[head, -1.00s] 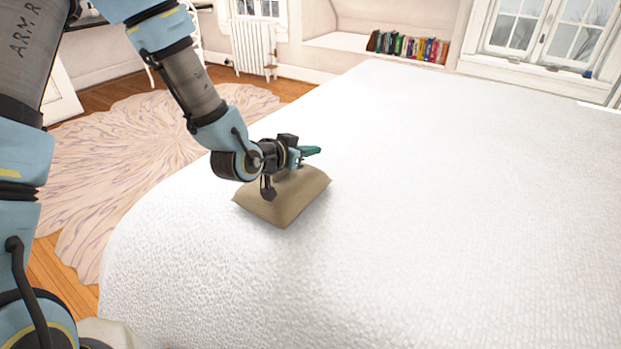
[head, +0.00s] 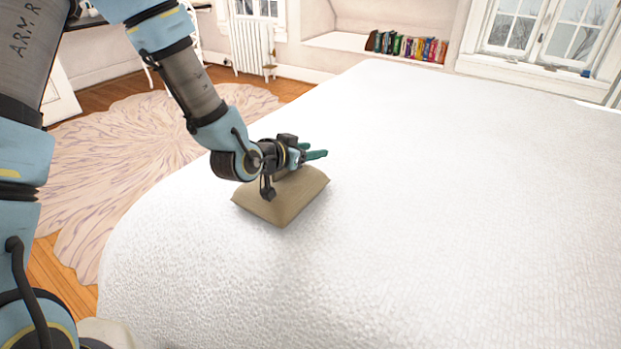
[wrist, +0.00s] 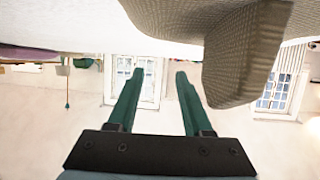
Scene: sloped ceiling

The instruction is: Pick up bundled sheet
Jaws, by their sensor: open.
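The bundled sheet appears as a tan, pillow-shaped bundle (head: 290,201) resting on the white bed. My gripper (head: 318,150) is over its far side in the head view, with green fingers pointing right and away from the bundle's middle. In the wrist view my gripper (wrist: 158,74) is open, with nothing between its two fingers. The tan textured bundle (wrist: 235,55) fills the top right of the wrist view, beside and partly past the right finger. I cannot tell whether the finger touches it. My wrist hides part of the bundle's back edge in the head view.
The white bed (head: 450,200) is wide and clear around the bundle. A patterned rug (head: 130,140) lies on the wood floor at left. Books (head: 408,46) stand in a niche by the window, and a radiator (head: 252,48) is against the far wall.

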